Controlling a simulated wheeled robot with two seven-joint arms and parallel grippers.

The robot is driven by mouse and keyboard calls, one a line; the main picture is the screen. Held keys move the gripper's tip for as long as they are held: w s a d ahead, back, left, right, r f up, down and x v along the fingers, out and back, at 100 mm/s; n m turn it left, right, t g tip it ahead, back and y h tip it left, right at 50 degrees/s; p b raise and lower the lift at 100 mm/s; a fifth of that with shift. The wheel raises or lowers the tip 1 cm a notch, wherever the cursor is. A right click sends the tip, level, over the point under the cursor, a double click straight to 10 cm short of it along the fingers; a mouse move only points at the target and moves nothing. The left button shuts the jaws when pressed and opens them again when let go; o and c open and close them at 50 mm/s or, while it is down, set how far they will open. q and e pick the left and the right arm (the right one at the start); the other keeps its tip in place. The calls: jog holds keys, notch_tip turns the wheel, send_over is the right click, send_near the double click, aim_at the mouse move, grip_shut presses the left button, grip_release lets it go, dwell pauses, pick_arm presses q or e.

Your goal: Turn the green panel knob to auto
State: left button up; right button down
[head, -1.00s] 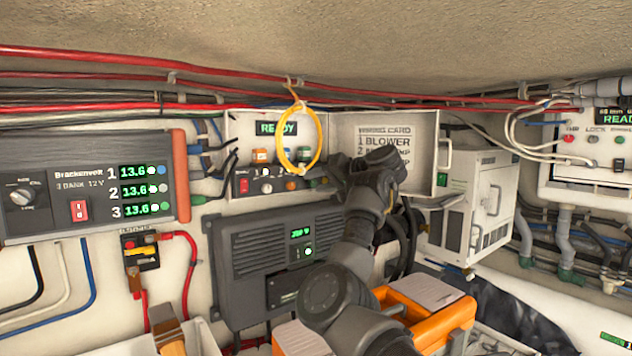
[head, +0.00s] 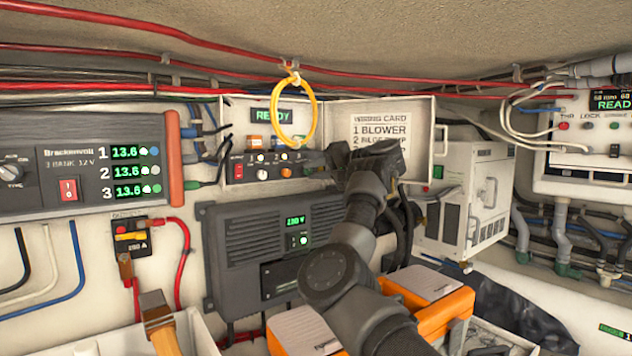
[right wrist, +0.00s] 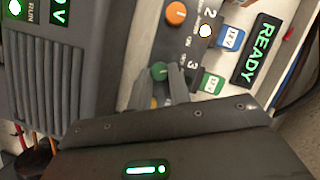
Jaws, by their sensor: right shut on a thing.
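The green knob (right wrist: 160,72) shows in the right wrist view on a dark switch panel, beside the number 3. My right gripper (right wrist: 165,88) has its two grey fingers closed about this knob. In the head view my right gripper (head: 316,161) reaches to the right end of the switch panel (head: 258,160) in the open white box and hides the green knob. An orange knob (head: 286,173) sits to its left and shows in the wrist view (right wrist: 176,13). The knob's position marks are too small or covered to read. My left gripper is not in view.
A grey charger unit (head: 255,245) is below. A white cabinet (head: 470,200) stands to the right.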

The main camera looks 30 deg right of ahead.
jog(key=m+b, duration=0.1)
jog(key=b, duration=0.1)
jog(key=m+y+b, duration=0.1)
jog(key=m+b, duration=0.1)
jog(key=shift+f+t, duration=0.35)
jog(key=shift+t, duration=0.05)
jog(key=shift+r+m+y+b, duration=0.1)
jog(key=shift+m+y+b, duration=0.2)
jog(key=shift+m+b, duration=0.55)
jog(key=c, duration=1.7)
grip_release()
jog(key=o, duration=0.4)
jog(key=shift+w+a, duration=0.1)
jog(key=shift+w, duration=0.05)
